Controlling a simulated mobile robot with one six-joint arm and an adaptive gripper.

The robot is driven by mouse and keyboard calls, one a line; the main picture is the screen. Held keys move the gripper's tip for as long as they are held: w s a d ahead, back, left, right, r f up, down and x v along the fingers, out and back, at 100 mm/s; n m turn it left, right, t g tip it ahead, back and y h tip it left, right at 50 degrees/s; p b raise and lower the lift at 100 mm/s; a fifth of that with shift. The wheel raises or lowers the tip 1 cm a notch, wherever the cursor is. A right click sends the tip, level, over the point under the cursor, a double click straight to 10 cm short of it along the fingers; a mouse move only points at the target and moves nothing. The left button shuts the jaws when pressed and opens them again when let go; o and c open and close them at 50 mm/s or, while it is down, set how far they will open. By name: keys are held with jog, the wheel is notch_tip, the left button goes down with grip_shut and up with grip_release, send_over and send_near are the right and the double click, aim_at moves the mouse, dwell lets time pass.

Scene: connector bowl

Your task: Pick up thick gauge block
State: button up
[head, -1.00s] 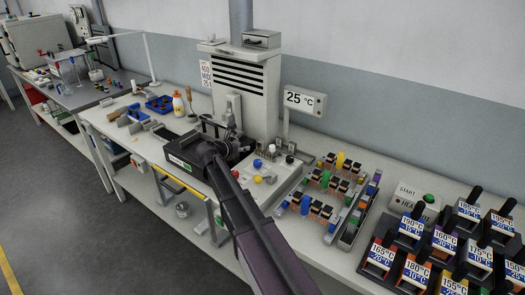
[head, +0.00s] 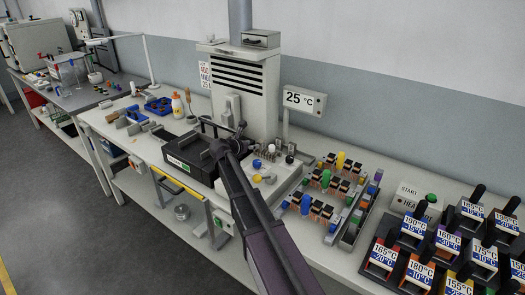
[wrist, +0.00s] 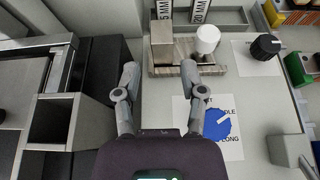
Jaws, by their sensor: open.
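My gripper (wrist: 160,72) is open and empty in the wrist view, its two fingers spread apart. Just beyond the fingertips, a tan-grey metallic block (wrist: 162,42) stands at the left end of a brownish holder (wrist: 180,68). It looks like a gauge block, but I cannot tell for sure that it is the thick one. Labels reading "5 MM" (wrist: 165,9) and "20 MM" (wrist: 200,10) show behind it.
A blue knob (wrist: 217,123) on a white label lies nearer, right of the fingers. A black knob (wrist: 266,46) is farther right. A dark machine (head: 190,155) stands left of my arm, and racks of coloured parts (head: 330,190) stand to the right.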

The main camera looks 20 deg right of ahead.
aim_at(261, 143)
jog(key=shift+x, duration=1.05)
jog(key=shift+d, duration=0.15)
jog(key=shift+b+x, duration=1.2)
jog(key=shift+x, duration=1.3)
grip_shut()
